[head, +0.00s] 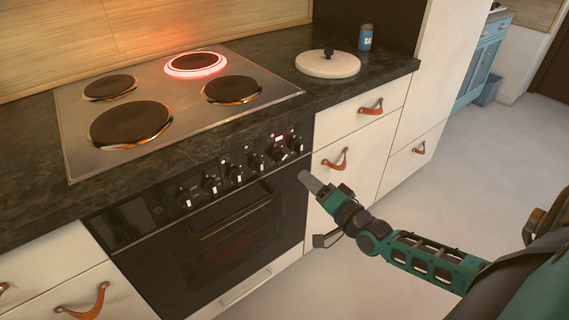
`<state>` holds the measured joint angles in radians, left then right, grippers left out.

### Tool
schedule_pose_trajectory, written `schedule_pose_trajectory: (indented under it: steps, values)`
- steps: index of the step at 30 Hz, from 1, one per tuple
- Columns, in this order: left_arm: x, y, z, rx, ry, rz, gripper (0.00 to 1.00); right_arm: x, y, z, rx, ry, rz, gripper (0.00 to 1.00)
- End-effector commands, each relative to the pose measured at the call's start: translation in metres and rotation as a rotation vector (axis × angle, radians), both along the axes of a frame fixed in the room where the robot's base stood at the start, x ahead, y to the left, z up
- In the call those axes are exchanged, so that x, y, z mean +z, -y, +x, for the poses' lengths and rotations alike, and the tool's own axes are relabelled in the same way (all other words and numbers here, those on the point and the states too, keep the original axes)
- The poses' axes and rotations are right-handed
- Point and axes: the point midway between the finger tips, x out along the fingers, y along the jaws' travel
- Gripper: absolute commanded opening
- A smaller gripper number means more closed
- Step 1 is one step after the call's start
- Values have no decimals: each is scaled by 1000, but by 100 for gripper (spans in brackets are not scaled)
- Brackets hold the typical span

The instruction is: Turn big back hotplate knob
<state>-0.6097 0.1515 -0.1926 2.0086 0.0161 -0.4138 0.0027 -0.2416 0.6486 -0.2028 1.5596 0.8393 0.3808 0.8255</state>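The hob (168,95) has several dark hotplates. The back right hotplate (196,63) has a glowing red ring. The back left hotplate (111,87) is dark. A row of black knobs with light pointers runs along the oven's front panel; the rightmost knob (297,145) and its neighbour (277,155) sit near a small red lit display (280,138). My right gripper (306,180) is in front of the panel, below the rightmost knob, with a visible gap in the picture. Its grey fingers overlap, so their opening is unclear. My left gripper is out of view.
The oven door handle (232,215) sticks out below the knobs. A white lid (327,64) and a blue canister (366,38) stand on the dark counter at right. Drawers with leather pulls (335,160) flank the oven. The floor at right is clear.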

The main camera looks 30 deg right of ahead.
Motion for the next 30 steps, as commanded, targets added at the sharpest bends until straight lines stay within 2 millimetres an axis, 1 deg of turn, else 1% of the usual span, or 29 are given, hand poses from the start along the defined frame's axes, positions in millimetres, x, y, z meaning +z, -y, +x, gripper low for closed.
schedule_pose_trajectory:
  steps: [1,3,9,15,21,30]
  values:
    - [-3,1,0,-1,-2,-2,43,-1,-1,11,0,4,1,39]
    - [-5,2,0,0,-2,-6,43,0,-2,24,-1,5,0,39]
    - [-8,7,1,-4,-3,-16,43,-1,-5,59,0,2,-1,39]
    - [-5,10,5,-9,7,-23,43,-2,-7,85,1,0,-1,39]
    - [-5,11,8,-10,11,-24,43,-1,-8,97,1,0,-1,39]
    - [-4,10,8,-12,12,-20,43,-1,-8,99,1,-2,-1,39]
